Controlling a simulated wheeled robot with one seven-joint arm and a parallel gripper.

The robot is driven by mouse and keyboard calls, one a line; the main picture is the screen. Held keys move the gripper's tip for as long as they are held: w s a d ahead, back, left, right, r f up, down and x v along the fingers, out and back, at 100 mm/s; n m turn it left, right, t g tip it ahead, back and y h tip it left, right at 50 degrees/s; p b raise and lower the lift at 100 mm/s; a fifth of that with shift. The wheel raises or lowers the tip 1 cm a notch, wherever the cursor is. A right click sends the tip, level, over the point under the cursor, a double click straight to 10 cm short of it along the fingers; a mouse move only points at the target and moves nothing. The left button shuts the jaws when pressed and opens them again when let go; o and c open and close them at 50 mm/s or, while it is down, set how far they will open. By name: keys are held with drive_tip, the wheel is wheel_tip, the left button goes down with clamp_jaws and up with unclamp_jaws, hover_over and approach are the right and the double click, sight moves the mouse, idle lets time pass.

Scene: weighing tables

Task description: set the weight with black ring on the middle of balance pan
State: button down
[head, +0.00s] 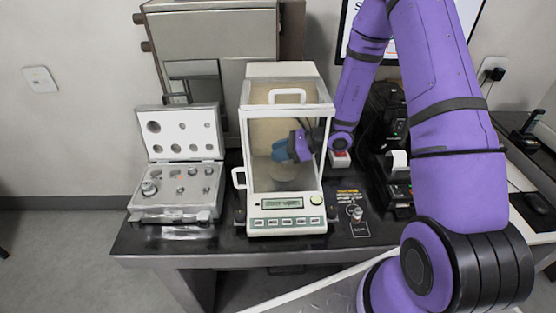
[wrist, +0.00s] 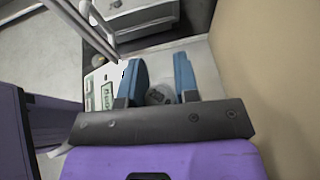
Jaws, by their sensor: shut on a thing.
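My gripper (head: 281,151) reaches through the right side of the glass balance (head: 283,83), with its blue fingers inside the chamber above the pan (head: 283,184). In the wrist view my gripper (wrist: 160,76) has its two fingers on either side of a small grey weight (wrist: 158,97), and it is shut on it. The weight's ring cannot be made out, and in the head view the fingers hide the weight. The gap between weight and pan is unclear.
An open weight case (head: 178,213) with several weights stands left of the balance. A small metal piece (head: 356,213) stands on the dark table right of the balance. A black device with a paper roll (head: 399,160) stands further right. The chamber walls and frame closely surround my gripper.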

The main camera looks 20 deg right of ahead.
wheel_tip(320, 180, down, 3)
drive_tip(key=shift+f, duration=0.1)
drive_tip(key=shift+w+a+f, duration=0.1)
drive_tip(key=shift+a+f, duration=0.1)
drive_tip(key=shift+f, duration=0.1)
drive_tip(key=c, duration=0.9)
unclamp_jaws()
drive_tip(key=shift+o, duration=0.2)
drive_tip(key=v, duration=1.2)
drive_tip(key=shift+r, duration=0.25)
